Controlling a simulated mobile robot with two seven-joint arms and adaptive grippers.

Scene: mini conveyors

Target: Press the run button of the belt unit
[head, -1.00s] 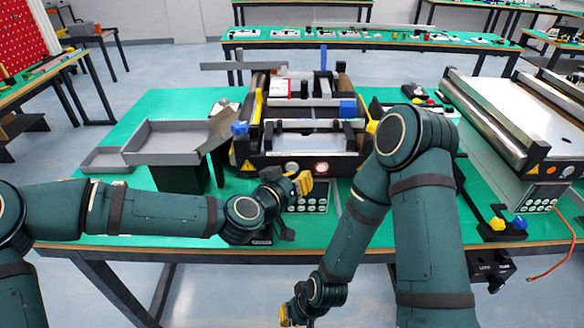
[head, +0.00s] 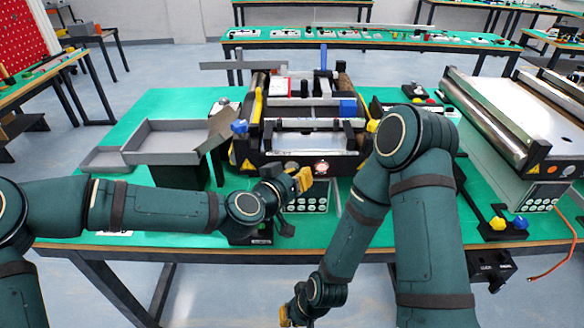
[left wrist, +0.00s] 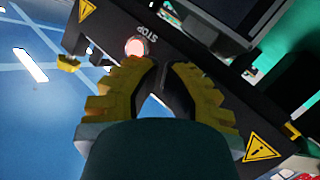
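The belt unit (head: 345,165) stands on the green table, with a dark front panel. A pale round button (head: 291,166) and a lit pinkish-red button (head: 321,168) sit side by side on that panel. In the left wrist view, the lit button (left wrist: 137,47) is beside the label STOP; no run label can be read, and the pale button is not visible. My left gripper (head: 303,180) has yellow fingers just in front of the panel, below the buttons. Its fingertips (left wrist: 162,63) nearly meet, with nothing between them. My right gripper (head: 286,316) hangs low at the bottom edge, mostly hidden.
A keypad box (head: 306,198) sits under the panel behind my left gripper. A grey tray (head: 165,140) stands left of the unit. Another conveyor (head: 520,110) is at the right. Blue and yellow knobs (head: 508,223) lie near the table's front right.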

